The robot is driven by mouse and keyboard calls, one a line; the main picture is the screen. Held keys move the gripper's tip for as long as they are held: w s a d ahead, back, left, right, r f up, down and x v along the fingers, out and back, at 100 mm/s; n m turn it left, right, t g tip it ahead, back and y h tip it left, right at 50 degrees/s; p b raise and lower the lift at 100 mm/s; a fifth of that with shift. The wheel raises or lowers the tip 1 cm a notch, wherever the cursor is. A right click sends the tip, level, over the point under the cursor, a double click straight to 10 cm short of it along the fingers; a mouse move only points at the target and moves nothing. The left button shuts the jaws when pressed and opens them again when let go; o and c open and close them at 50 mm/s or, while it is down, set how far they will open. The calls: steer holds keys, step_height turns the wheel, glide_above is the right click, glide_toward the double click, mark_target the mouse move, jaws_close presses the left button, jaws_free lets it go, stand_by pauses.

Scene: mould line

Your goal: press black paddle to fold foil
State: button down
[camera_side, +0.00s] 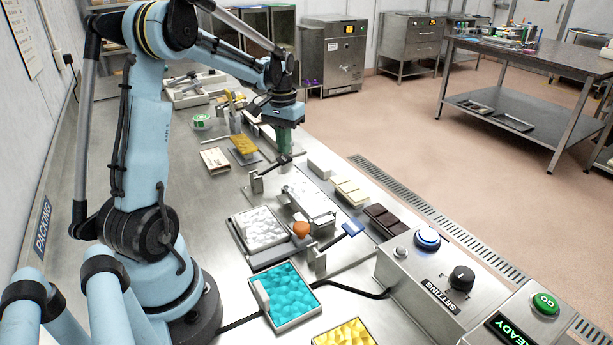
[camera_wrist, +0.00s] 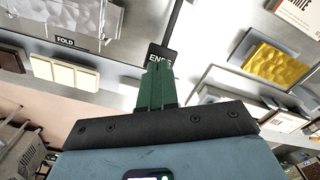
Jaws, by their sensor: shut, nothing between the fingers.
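The black paddle (camera_wrist: 161,54), marked "ENDS", is in the middle of the wrist view. In the side view the black paddle (camera_side: 284,160) sits on a lever beside a small metal post. My gripper (camera_side: 284,152) has green fingers, shut and empty, pointing down at the paddle. In the wrist view the gripper's tips (camera_wrist: 160,66) overlap the paddle's near edge; I cannot tell whether they touch it. Silver embossed foil (camera_wrist: 68,16) shows at the upper left, near a "FOLD" label. In the side view the folding station (camera_side: 312,208) is partly cluttered by metal parts.
A blue paddle (camera_side: 353,228) on another lever stands nearer the camera. Cream bars (camera_side: 350,190) and dark chocolate bars (camera_side: 387,221) lie along the bench's right edge. A turquoise tray (camera_side: 290,292) is in front, and the control box (camera_side: 440,275) stands at the front right.

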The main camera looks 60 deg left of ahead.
mark_target(284, 158)
steer(key=shift+f, duration=0.15)
steer(key=shift+f, duration=2.8)
steer(key=shift+r, duration=5.05)
steer(key=s+d+m+t, duration=0.2)
steer(key=d+m+t, duration=0.1)
steer(key=d, duration=1)
steer(key=s+d+m+t, duration=0.3)
steer(key=d+t, duration=0.1)
steer(key=d, duration=0.9)
steer(key=shift+s+d+r, duration=0.25)
steer(key=shift+d, duration=0.05)
